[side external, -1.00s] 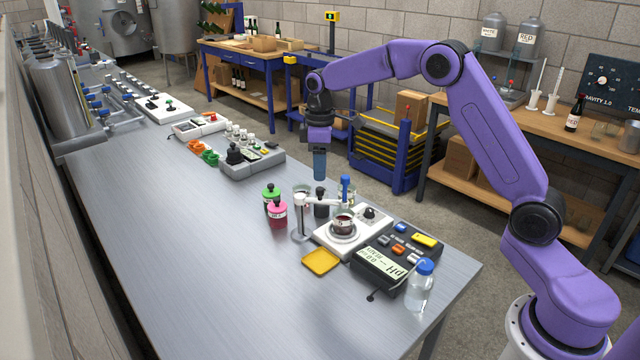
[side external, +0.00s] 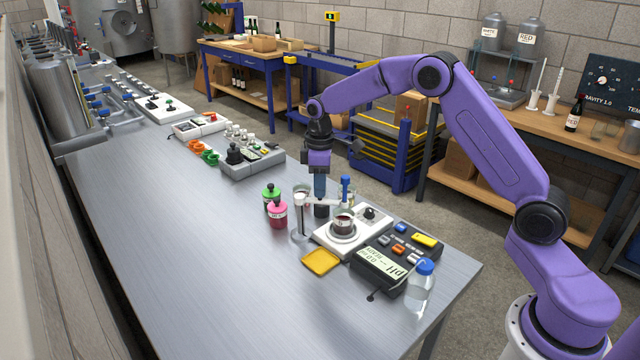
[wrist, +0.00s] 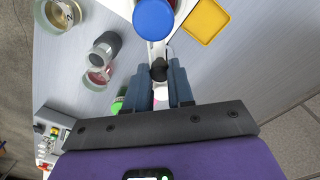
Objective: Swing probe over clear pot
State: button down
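Clear glass pots stand behind the arm: one (side external: 302,189) beside the post and one (wrist: 60,14) holding yellowish liquid.
Pink (side external: 278,214) and green (side external: 270,196) bottles stand left of the post. A yellow square dish (side external: 321,262), a pH meter (side external: 390,265) and a blue-capped bottle (side external: 420,290) are in front.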

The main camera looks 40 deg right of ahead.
jog(key=shift+w+d+n, duration=0.1)
jog(key=shift+n, duration=0.2)
jog(key=shift+w+d+r+n, duration=0.2)
jog(key=shift+w+n, duration=0.7)
jog(key=shift+n, duration=1.35)
jog(key=shift+w+d+f+n, duration=0.25)
jog(key=shift+w+n, duration=0.7)
jog(key=shift+n, duration=1.25)
jog(key=shift+w+d+r+n, duration=0.25)
jog(key=shift+w+n, duration=0.65)
jog(key=shift+n, duration=1.35)
jog(key=shift+w+f, duration=0.1)
jog(key=c, duration=1)
grip_release()
notch_tip(320, 180, up, 17)
jog(key=shift+r, duration=0.2)
